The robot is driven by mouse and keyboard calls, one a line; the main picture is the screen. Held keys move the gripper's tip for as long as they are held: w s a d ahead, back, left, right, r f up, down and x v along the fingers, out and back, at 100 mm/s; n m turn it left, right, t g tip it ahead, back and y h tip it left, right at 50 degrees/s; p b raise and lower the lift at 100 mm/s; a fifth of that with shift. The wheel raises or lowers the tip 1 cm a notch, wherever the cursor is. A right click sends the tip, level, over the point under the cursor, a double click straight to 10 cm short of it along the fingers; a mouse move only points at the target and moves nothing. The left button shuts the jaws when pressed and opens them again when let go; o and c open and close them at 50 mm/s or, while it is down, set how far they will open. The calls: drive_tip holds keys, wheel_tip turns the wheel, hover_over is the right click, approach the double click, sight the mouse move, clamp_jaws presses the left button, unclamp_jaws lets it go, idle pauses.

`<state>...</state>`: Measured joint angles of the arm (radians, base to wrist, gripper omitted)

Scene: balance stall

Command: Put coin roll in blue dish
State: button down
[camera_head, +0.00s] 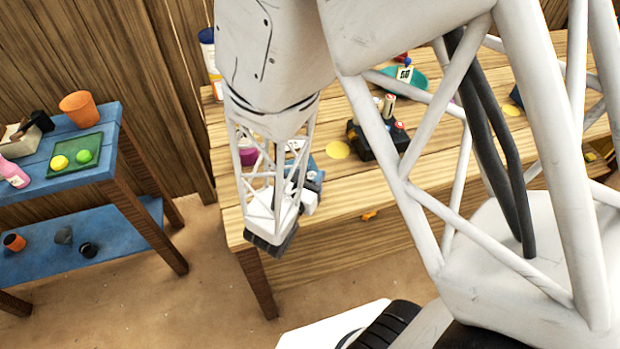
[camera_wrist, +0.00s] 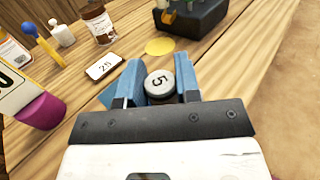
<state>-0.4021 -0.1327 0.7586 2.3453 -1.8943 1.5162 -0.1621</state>
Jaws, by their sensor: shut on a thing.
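My gripper (camera_wrist: 160,88) has blue fingers on both sides of a short grey cylinder (camera_wrist: 159,80) marked 5 on its round end. The fingers are shut on it. I cannot tell for sure that it is the coin roll. In the head view my arm covers much of the table, and the cylinder cannot be made out. A teal-blue dish (camera_head: 418,84) lies at the far side of the table, partly behind my arm, with a small marked card at it. A flat blue patch (camera_wrist: 107,98) shows beside the left finger in the wrist view; I cannot tell what it is.
A white card marked 25 (camera_wrist: 104,66), a brown bottle (camera_wrist: 98,24) and a yellow disc (camera_wrist: 159,46) lie ahead of my gripper. A dark box (camera_head: 376,139) stands beyond the disc. A purple thing (camera_wrist: 42,111) is close on the left. A blue shelf (camera_head: 85,185) stands apart.

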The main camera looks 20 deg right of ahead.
drive_tip(key=shift+w, duration=0.5)
drive_tip(key=shift+f, duration=1.8)
drive_tip(key=shift+f, duration=0.15)
drive_tip(key=c, duration=0.8)
unclamp_jaws()
drive_tip(key=shift+s+r, duration=0.1)
drive_tip(key=shift+r, duration=0.1)
drive_tip(key=shift+v, duration=5.95)
